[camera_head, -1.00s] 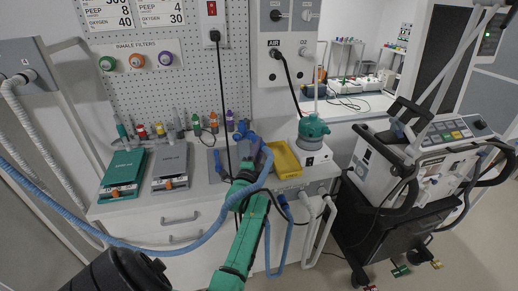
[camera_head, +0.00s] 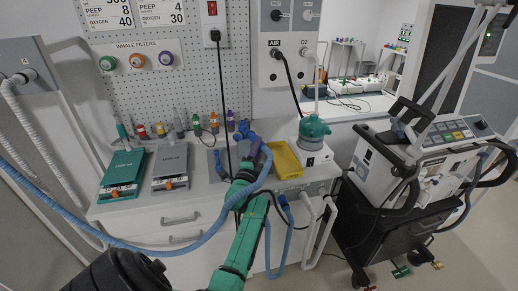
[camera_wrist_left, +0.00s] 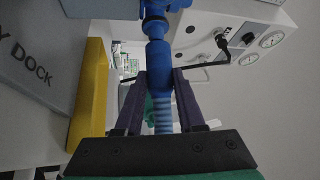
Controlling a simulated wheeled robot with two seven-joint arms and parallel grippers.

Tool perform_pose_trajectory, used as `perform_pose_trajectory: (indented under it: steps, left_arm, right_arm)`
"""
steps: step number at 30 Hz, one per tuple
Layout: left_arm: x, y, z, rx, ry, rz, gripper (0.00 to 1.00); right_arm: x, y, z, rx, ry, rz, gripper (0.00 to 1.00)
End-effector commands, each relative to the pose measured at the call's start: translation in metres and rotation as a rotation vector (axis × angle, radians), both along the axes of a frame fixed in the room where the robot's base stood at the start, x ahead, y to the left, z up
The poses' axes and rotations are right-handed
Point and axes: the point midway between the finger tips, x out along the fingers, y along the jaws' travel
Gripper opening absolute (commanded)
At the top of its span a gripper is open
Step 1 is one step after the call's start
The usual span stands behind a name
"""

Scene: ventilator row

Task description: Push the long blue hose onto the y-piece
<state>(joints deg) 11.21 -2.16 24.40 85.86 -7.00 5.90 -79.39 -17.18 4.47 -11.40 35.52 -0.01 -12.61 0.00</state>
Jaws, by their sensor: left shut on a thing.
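The long blue hose (camera_head: 190,243) runs from the left edge across the front of the counter and loops up to my left gripper (camera_head: 254,156). In the left wrist view the gripper's dark fingers (camera_wrist_left: 160,95) are shut on the hose's blue end (camera_wrist_left: 159,68), with the ribbed part below. The blue y-piece (camera_head: 243,131) stands at the back of the counter, beside the gripper. In the wrist view the y-piece (camera_wrist_left: 157,12) is straight ahead, in line with the hose end. They appear to meet, but I cannot tell how far they overlap. My right gripper is out of view.
A yellow tray (camera_head: 283,163) lies right of the gripper, with a teal-topped humidifier (camera_head: 313,138) beyond it. A grey dock block (camera_wrist_left: 38,55) is at left in the wrist view. Green and grey devices (camera_head: 122,172) stand on the left counter. A ventilator cart (camera_head: 405,190) stands right.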

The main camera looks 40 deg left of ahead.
Motion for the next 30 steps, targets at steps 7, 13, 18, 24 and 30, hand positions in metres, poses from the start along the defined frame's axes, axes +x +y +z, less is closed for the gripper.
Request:
perform_pose_trajectory:
  steps: [7,13,18,24,30]
  left_arm:
    - [0.0,0.001,-0.001,-0.005,0.001,0.001,0.0]
    - [0.0,0.001,-0.001,-0.005,0.001,0.001,0.0]
    - [0.001,0.003,-0.001,-0.004,0.002,0.0,0.0]
    - [0.003,0.007,-0.002,-0.005,0.001,0.0,0.0]
    - [0.004,0.01,-0.001,-0.005,0.001,-0.001,0.0]
  right_arm:
    - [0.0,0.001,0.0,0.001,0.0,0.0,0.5]
    - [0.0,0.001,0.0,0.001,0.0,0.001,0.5]
    - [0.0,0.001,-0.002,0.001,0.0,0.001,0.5]
    - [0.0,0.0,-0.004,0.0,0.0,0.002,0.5]
    - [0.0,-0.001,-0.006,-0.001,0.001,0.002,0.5]
